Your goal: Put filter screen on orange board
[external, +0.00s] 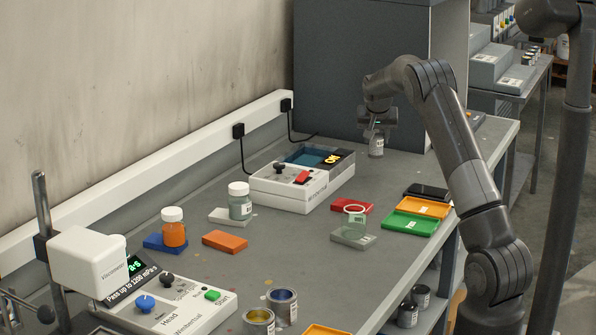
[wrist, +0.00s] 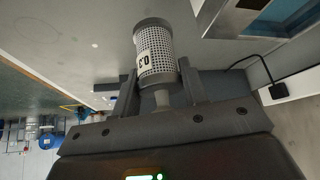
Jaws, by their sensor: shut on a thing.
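The filter screen (external: 376,147) is a small perforated metal cylinder with a white label. My gripper (external: 377,128) is shut on it and holds it in the air above the far part of the bench.
A blue board (external: 152,243) with an orange jar (external: 174,230) is left of the orange board. A grey board holds a lidded jar (external: 240,205). A white device (external: 300,186) stands between my gripper and the orange board. A red board (external: 352,205) and green tray (external: 410,223) lie right.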

